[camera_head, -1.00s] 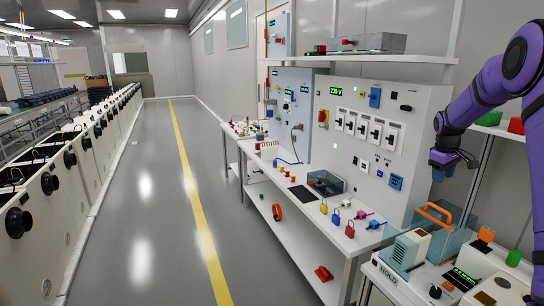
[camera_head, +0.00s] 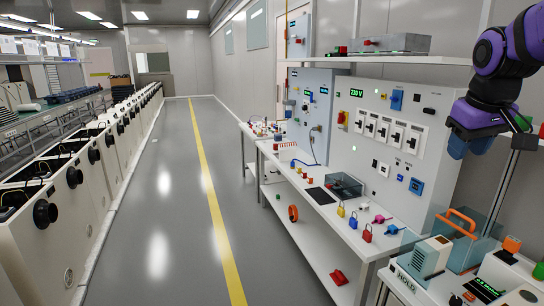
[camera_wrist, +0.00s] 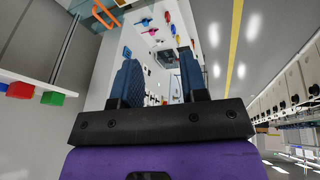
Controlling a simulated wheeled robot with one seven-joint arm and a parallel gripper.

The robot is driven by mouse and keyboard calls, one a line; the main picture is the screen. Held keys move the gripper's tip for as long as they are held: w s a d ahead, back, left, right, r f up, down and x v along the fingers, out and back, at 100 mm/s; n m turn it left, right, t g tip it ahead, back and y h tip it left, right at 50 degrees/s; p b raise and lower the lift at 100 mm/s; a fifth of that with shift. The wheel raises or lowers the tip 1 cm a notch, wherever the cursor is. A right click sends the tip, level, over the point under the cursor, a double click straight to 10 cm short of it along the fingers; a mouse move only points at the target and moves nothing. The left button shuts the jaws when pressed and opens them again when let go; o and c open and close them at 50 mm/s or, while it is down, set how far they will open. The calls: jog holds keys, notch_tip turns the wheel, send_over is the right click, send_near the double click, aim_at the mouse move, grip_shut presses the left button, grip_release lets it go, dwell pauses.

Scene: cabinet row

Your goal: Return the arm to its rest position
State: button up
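My arm (camera_head: 505,60) is purple with dark joints and is bent at the upper right of the head view. My gripper (camera_head: 470,147) hangs there with its blue fingers, in the air above the bench at the right. In the wrist view, the two dark blue fingers of my gripper (camera_wrist: 160,80) stand apart. The gap between them is empty, and the bench shows beyond it. My gripper appears to touch nothing.
A white panel (camera_head: 345,125) with switches stands behind the workbench (camera_head: 345,225), which carries colored padlocks. A clear box with an orange handle (camera_head: 462,222) is below my gripper. A shelf (camera_head: 400,58) is left of my arm. The floor aisle (camera_head: 165,200) is clear.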

jog(key=s+a+f, duration=0.2)
jog(key=s+a, duration=0.1)
jog(key=s, duration=0.6)
jog(key=s+a+f+m+t+y, duration=0.1)
jog(key=s+a, duration=0.3)
jog(key=s, duration=0.6)
jog(key=shift+a+f, duration=0.15)
jog(key=shift+f, duration=0.2)
